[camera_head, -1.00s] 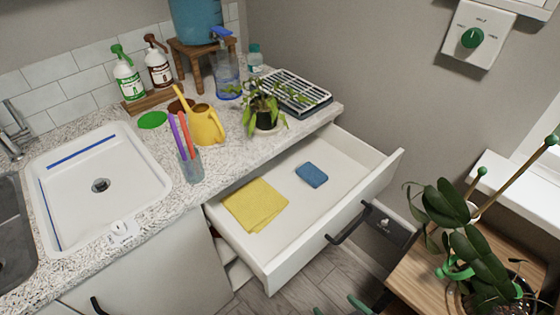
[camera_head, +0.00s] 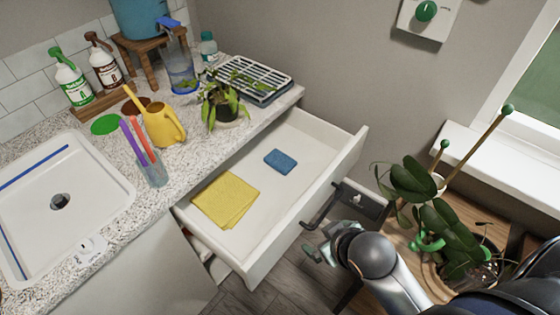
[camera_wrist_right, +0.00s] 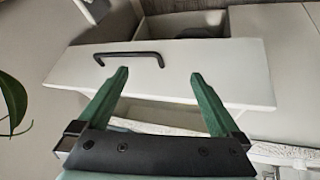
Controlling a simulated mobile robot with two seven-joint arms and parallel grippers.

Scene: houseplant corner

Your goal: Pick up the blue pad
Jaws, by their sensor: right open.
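The blue pad (camera_head: 281,161) lies flat in the open white drawer (camera_head: 312,150), toward its far right part. A folded yellow cloth (camera_head: 226,199) lies in the same drawer, to the left of the pad and apart from it. My right gripper (camera_head: 317,250) is outside the drawer, in front of its front panel and near the black handle. In the right wrist view my right gripper (camera_wrist_right: 157,75) is open and empty, with two green fingers toward the drawer front (camera_wrist_right: 215,70). The pad does not show there. My left gripper is not in view.
The counter above holds a yellow watering can (camera_head: 162,122), a cup of pens (camera_head: 150,168), a potted plant (camera_head: 222,105) and a drying rack (camera_head: 258,80). A wooden stand with an orchid (camera_head: 430,210) is close on the right. The drawer's black handle (camera_head: 322,206) sticks out.

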